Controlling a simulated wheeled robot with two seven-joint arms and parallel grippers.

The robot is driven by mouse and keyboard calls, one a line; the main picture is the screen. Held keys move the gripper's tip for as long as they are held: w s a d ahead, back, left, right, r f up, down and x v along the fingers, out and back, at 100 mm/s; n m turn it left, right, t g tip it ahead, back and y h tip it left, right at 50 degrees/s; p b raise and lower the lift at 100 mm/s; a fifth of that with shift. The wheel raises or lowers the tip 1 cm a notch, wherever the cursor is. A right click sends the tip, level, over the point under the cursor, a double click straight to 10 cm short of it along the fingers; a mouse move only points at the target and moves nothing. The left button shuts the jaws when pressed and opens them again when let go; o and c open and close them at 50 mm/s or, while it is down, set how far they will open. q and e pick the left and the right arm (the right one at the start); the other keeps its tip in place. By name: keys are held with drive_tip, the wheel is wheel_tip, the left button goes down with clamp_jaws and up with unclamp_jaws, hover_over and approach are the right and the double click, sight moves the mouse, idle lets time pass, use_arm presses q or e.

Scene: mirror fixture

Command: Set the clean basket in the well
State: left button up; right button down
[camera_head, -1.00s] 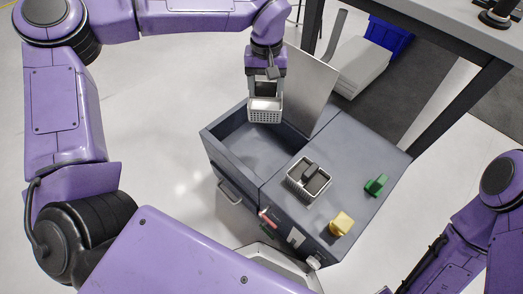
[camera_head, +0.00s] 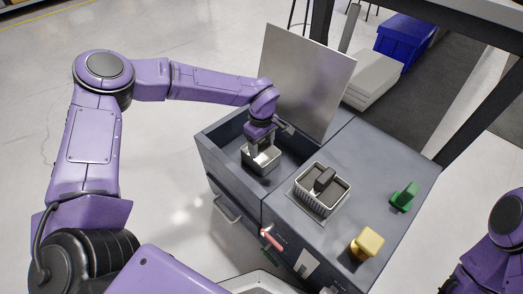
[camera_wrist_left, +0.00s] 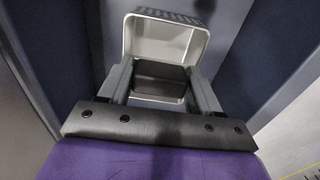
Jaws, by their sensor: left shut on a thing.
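A small, pale metal basket (camera_head: 264,166) is inside the open well (camera_head: 228,160) of the grey cabinet. My left gripper (camera_head: 262,148) reaches down into the well and is shut on this basket. In the left wrist view the left gripper (camera_wrist_left: 160,85) has its two fingers on the basket (camera_wrist_left: 184,40), whose perforated side shows at the top; dark blue walls lie on both sides. I cannot tell whether the basket touches the well floor. A second metal basket (camera_head: 318,204) with a dark block (camera_head: 324,180) in it stands on the cabinet top. My right gripper is out of view.
An upright metal lid (camera_head: 305,80) stands behind the well. A green knob (camera_head: 404,196) and a yellow knob (camera_head: 367,243) are on the cabinet top at the right. A red-handled item (camera_head: 270,238) is on the cabinet front. A blue bin (camera_head: 405,42) stands behind.

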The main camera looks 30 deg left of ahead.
use_arm(q)
drive_tip(key=shift+f, duration=0.25)
drive_tip(key=shift+f, duration=0.1)
drive_tip(key=o, duration=1.5)
wheel_tip(320, 180, up, 12)
drive_tip(key=p, duration=0.5)
